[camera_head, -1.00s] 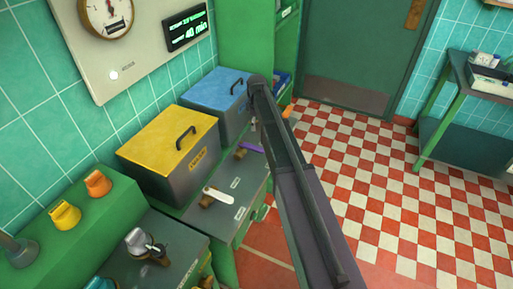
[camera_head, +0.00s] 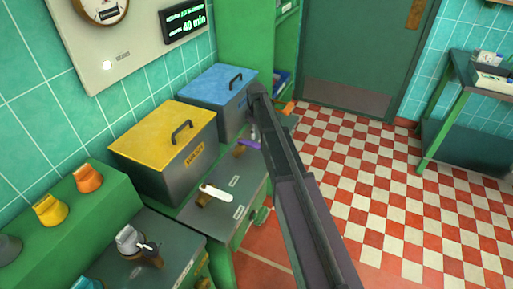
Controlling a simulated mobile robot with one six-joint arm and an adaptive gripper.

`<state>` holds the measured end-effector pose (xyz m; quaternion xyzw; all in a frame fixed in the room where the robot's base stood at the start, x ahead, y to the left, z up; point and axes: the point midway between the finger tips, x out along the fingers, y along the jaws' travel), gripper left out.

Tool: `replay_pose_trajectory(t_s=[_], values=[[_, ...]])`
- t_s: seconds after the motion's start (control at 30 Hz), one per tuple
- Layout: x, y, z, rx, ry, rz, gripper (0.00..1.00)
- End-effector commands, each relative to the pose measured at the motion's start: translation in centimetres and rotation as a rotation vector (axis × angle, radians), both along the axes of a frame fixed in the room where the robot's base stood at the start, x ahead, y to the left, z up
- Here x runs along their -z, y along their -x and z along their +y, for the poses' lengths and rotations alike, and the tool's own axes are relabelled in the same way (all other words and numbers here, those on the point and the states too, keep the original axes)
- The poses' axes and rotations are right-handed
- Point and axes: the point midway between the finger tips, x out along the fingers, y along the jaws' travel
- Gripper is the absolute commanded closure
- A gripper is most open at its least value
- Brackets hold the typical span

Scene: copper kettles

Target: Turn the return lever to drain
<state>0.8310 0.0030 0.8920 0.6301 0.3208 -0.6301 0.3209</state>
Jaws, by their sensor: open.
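Several levers stand on dark counter tops at the left, and I cannot read which is the return lever. One has a white handle (camera_head: 215,193) on a brown valve body in front of the yellow-lidded box. A purple-handled lever (camera_head: 249,144) stands farther back, before the blue-lidded box, close to my arm. A third, with a grey knob and a small pale handle (camera_head: 147,247), is at the lower left. My dark arm crosses the middle of the view. My gripper cannot be made out; the arm hides what lies behind it.
The yellow-lidded box (camera_head: 166,134) and blue-lidded box (camera_head: 217,83) stand against the tiled wall. An orange knob (camera_head: 88,179) and a yellow knob (camera_head: 49,209) sit on a green ledge. The checkered floor (camera_head: 370,180) at right is open, with a green-legged table (camera_head: 470,105) beyond.

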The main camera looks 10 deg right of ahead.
Motion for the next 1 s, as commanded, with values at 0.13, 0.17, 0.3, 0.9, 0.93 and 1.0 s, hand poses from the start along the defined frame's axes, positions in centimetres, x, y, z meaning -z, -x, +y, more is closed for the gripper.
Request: replay_pose_trajectory(t_s=[0.13, 0.17, 0.3, 0.9, 0.93, 1.0], values=[[1.6, 0.0, 0.0, 0.0, 0.0, 0.0, 0.26], [1.8, 0.0, 0.0, 0.0, 0.0, 0.0, 0.26], [2.8, 0.0, 0.0, -0.001, 0.0, 0.0, 0.26], [6.5, 0.0, 0.1, -0.001, 0.0, 0.0, 0.26], [6.6, 0.0, 0.1, -0.001, 0.0, 0.0, 0.26], [6.7, 0.0, 0.1, -0.001, 0.0, 0.0, 0.26]])
